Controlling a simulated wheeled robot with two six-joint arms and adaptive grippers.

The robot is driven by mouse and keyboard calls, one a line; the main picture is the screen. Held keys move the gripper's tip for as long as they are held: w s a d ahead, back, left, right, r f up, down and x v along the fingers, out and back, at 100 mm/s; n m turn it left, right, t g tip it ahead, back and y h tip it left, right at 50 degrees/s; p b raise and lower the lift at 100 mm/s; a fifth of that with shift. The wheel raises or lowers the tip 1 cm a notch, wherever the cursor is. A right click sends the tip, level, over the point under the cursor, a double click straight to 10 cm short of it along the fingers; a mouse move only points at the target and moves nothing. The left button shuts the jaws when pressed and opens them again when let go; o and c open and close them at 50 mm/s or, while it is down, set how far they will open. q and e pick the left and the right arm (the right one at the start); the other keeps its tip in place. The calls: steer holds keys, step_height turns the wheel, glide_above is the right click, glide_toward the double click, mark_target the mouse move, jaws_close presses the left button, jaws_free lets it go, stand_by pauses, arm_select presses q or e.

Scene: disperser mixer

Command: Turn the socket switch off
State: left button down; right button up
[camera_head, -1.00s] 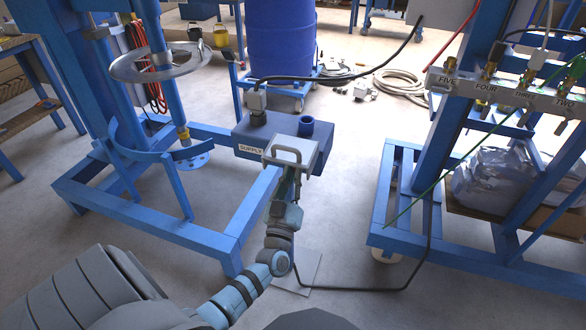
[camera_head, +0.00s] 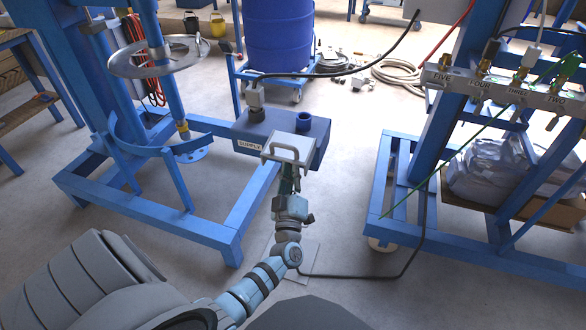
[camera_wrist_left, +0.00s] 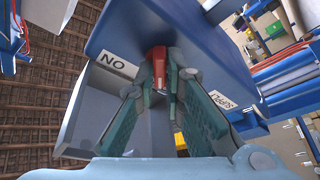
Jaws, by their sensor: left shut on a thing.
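The blue supply box (camera_head: 306,142) with a "SUPPLY" label stands beside the blue frame in the head view. In the left wrist view, my left gripper (camera_wrist_left: 161,76) is shut on the red switch (camera_wrist_left: 157,58) under the blue box (camera_wrist_left: 190,28). A white label beside it reads "NO" in this picture, apparently "ON" upside down. My right gripper is not in view.
A black cable (camera_head: 340,72) rises from the grey plug (camera_head: 255,97) on the box. The blue mixer frame (camera_head: 145,214) stands at left and a blue rack (camera_head: 455,242) at right. Floor between them is mostly clear, with another cable (camera_head: 375,276) on it.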

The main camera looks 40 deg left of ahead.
arm_select(q)
steer(key=shift+r, duration=0.15)
steer(key=c, duration=1.7)
jaws_free()
steer(key=shift+f, duration=0.2)
steer(key=v, duration=0.7)
steer(key=shift+s+d, duration=0.1)
steer(key=shift+d, duration=0.05)
